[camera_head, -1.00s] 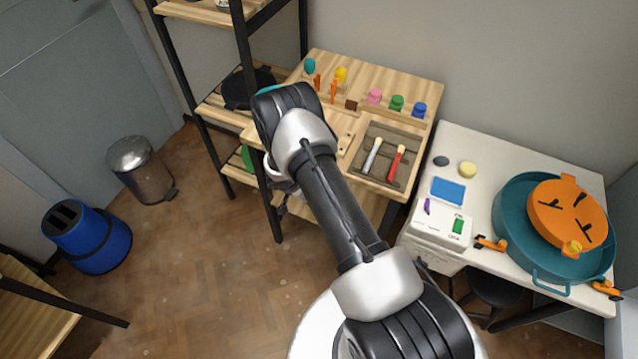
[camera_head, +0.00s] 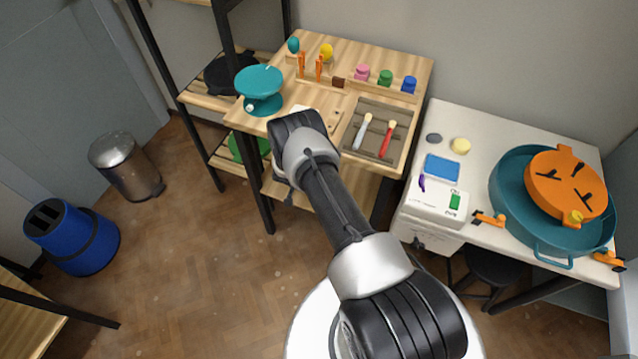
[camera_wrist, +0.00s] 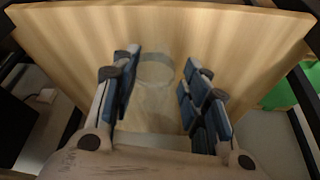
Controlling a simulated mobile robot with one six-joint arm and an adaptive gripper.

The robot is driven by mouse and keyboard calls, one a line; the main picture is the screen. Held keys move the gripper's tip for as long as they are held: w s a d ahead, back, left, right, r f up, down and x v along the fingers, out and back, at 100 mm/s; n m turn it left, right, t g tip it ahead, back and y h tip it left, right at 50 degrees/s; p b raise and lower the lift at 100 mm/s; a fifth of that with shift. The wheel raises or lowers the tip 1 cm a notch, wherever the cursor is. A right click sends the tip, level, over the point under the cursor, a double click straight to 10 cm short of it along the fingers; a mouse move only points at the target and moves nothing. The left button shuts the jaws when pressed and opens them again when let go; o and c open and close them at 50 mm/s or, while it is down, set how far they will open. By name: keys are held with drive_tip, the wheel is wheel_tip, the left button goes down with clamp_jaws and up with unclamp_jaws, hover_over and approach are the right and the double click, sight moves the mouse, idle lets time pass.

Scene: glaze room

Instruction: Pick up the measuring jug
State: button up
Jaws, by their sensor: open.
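A clear, see-through vessel, which looks like the measuring jug (camera_wrist: 155,72), shows faintly in the wrist view against a pale wooden board. Its outline is hard to make out, and I cannot tell where its handle is. My gripper (camera_wrist: 161,62) is open, with one finger on each side of the vessel in the picture. I cannot tell whether a finger touches it. In the head view my arm reaches to the front of the wooden workbench (camera_head: 385,62). The gripper is mostly hidden there behind my wrist, and the jug is not visible.
A teal banding wheel (camera_head: 260,80) stands on the bench's left end. A tray with two brushes (camera_head: 385,138) is right of my arm. A black-framed shelf rack (camera_head: 137,45) is at left. A green thing (camera_wrist: 285,92) shows right in the wrist view.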

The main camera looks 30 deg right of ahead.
drive_tip(key=b+x, duration=0.1)
drive_tip(key=x, duration=0.2)
drive_tip(key=shift+c, duration=0.2)
clamp_jaws()
idle(0.3)
